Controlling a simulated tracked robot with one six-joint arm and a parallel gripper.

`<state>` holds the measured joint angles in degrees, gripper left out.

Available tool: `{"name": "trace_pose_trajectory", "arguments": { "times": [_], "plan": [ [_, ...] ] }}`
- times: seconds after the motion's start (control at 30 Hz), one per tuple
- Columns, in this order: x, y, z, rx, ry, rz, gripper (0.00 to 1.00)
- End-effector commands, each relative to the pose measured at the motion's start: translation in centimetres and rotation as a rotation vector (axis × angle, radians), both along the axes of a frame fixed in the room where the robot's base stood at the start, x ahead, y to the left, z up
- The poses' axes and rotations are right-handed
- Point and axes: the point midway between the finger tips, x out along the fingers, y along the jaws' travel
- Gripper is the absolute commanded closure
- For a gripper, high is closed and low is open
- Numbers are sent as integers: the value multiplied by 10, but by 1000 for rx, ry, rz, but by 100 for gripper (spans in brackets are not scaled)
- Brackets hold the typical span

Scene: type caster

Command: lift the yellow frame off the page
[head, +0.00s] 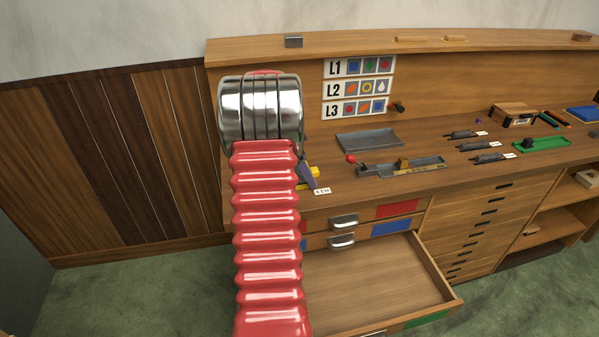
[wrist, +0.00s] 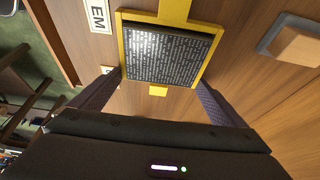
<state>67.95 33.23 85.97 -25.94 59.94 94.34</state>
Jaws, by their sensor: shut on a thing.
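The yellow frame (wrist: 175,10) surrounds the dark page of type (wrist: 165,55) in the wrist view, with a small yellow tab at its near edge. My gripper (wrist: 160,78) is shut on the frame, with one dark finger at its left side and one at its right. In the head view a bit of the yellow frame (head: 313,171) shows beside a purple finger of my gripper (head: 306,176); my red arm hides the rest. I cannot tell whether there is a gap between frame and page.
A grey tray (head: 370,140) and a long tool with a red knob (head: 400,167) lie to the right on the bench. Below, a drawer (head: 375,280) stands open and empty. A card chart (head: 358,87) hangs on the back board.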

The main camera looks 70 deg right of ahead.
Motion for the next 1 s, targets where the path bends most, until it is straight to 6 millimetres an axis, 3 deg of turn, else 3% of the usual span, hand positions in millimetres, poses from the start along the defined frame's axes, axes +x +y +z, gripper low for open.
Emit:
{"name": "trace_pose_trajectory", "arguments": {
  "times": [0.27,0.7,1.0],
  "plan": [
    [0,-1,21,-3,-1,0,30],
    [0,-1,91,-3,-2,0,30],
    [0,0,100,0,0,-1,30]
  ]
}}
